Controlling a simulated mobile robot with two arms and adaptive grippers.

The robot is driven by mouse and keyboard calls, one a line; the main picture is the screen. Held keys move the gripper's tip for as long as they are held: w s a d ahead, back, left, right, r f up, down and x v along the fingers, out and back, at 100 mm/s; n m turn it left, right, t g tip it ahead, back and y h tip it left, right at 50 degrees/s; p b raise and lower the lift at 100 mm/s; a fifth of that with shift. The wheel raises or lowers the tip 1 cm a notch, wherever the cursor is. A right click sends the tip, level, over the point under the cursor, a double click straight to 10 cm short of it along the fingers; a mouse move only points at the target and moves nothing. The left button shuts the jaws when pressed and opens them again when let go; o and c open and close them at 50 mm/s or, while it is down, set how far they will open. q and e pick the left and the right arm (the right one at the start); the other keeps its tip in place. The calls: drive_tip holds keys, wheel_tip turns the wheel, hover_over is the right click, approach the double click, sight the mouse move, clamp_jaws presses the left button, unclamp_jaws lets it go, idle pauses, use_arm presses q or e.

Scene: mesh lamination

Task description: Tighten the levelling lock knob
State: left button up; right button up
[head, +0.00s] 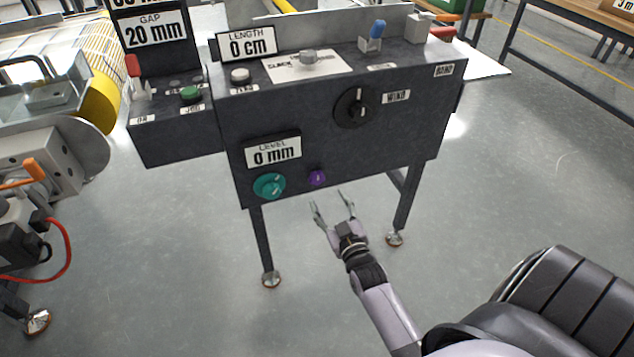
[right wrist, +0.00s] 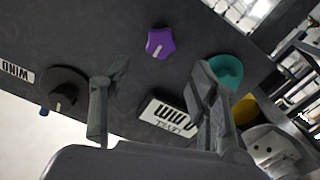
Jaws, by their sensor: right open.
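A small purple knob (head: 317,177) sits low on the front of the dark control panel (head: 330,135), right of a larger teal knob (head: 269,186). A LEVEL display reading 0 mm (head: 273,151) is above the teal knob. My right gripper (head: 330,200) is open and empty, just below and in front of the purple knob, apart from it. In the right wrist view, the lobed purple knob (right wrist: 159,43) with its pale mark lies beyond the gap between the open fingers (right wrist: 158,72). The teal knob (right wrist: 226,72) is partly behind one finger. My left gripper is not in view.
A black WIND dial (head: 354,107) is higher on the panel. A green button (head: 190,94) and a red-handled switch (head: 136,75) are on the left section. Panel legs (head: 262,240) stand below.

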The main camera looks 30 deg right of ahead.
sight(318, 179)
drive_tip(key=b+x, duration=0.1)
drive_tip(key=x, duration=0.7)
drive_tip(key=shift+f, duration=0.1)
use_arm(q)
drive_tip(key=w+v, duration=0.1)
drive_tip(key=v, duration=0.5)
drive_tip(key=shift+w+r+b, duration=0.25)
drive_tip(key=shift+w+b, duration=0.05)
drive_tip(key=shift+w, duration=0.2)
use_arm(e)
drive_tip(key=shift+w+d, duration=0.2)
drive_tip(key=shift+w, duration=0.5)
drive_tip(key=shift+c, duration=0.2)
drive_tip(key=c, duration=1.1)
